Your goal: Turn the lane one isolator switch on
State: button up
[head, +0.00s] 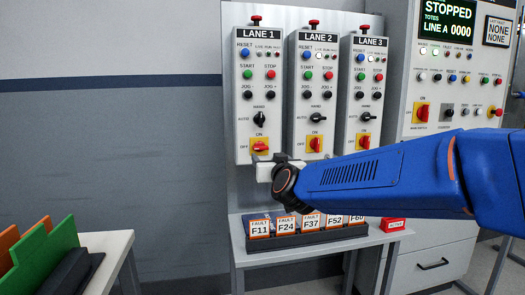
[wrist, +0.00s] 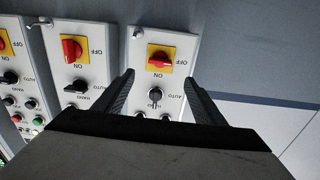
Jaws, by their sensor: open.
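The lane one isolator switch (head: 260,146) is a red handle on a yellow plate, low on the left-hand LANE 1 panel (head: 243,120). Its handle lies sideways, toward the OFF mark, with ON above it. In the wrist view, which is turned upside down, the same switch (wrist: 160,62) is at top centre. My gripper (wrist: 160,80) is open and empty, its two dark fingers spread to either side of the switch's line, apart from the handle. In the head view my gripper (head: 272,168) is just below the switch, its fingers mostly hidden.
The lane two isolator (head: 315,144) and lane three isolator (head: 364,142) stand upright, close on the right. A black selector (head: 260,119) sits above the lane one switch. Below is a shelf with a rack of fault cards (head: 287,223). Bare wall (head: 110,140) lies left.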

aim_at(261, 149)
jog(key=x, duration=1.2)
jog(key=shift+w, duration=0.1)
jog(key=c, duration=1.1)
